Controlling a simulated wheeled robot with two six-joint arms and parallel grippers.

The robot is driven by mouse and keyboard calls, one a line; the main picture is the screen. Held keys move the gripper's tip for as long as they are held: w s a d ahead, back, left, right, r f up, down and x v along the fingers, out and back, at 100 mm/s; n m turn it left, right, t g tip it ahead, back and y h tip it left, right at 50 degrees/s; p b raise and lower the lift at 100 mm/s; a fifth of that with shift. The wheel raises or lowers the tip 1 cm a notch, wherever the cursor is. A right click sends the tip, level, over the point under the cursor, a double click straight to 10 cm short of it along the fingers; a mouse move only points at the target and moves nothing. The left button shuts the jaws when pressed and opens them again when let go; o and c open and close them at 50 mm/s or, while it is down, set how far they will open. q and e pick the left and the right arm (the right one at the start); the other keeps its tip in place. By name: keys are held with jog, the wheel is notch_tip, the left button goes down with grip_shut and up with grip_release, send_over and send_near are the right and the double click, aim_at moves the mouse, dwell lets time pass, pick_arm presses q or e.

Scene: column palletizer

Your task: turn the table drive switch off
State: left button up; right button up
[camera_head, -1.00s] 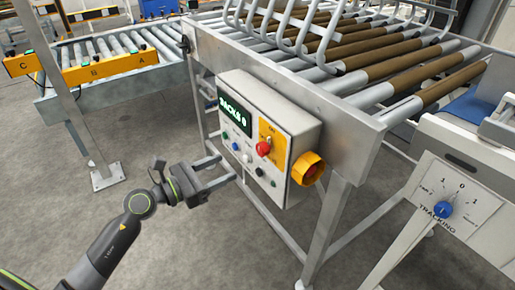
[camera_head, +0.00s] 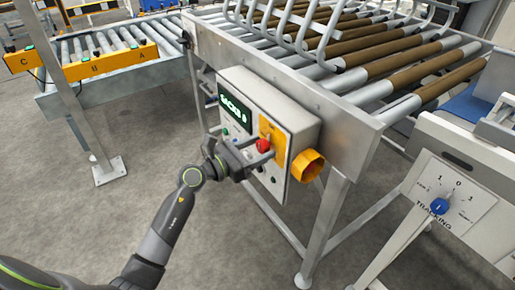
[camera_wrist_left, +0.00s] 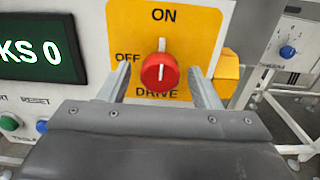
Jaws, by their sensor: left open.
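The table drive switch is a red round knob (camera_wrist_left: 158,73) on a yellow plate (camera_wrist_left: 193,25) marked ON, OFF and DRIVE. Its white pointer line stands upright, toward ON. In the head view the red knob (camera_head: 263,146) is on the front of the grey control box (camera_head: 299,138). My left gripper (camera_head: 262,150) is at the box front, open. In the left wrist view the left gripper (camera_wrist_left: 162,88) has one finger on each side of the knob, with gaps visible between; contact cannot be told. My right gripper is not in view.
A green display (camera_head: 235,113) and small buttons lie left of the switch. A panel with a blue TRACKING knob (camera_head: 439,206) stands at right. The roller table's leg (camera_head: 325,226) stands below the box.

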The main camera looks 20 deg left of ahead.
pick_arm(q)
jog(key=c, duration=1)
jog(key=shift+r+n+p, duration=0.15)
jog(key=shift+n+p, duration=0.45)
jog(key=shift+p, duration=0.25)
jog(key=shift+n+p, duration=0.35)
jog(key=shift+n, duration=0.05)
jog(key=n+p, duration=0.7)
jog(key=shift+r+n+p, duration=0.1)
jog(key=shift+n+p, duration=0.3)
jog(key=n+p, duration=0.4)
jog(key=shift+n, duration=0.3)
jog(key=shift+n+p, duration=1.2)
jog(key=shift+n, duration=0.6)
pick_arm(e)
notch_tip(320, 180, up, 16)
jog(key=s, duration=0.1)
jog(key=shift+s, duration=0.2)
pick_arm(q)
jog(key=shift+f, duration=0.2)
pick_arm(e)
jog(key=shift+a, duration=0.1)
pick_arm(q)
jog(key=shift+s, duration=0.1)
jog(key=o, duration=1)
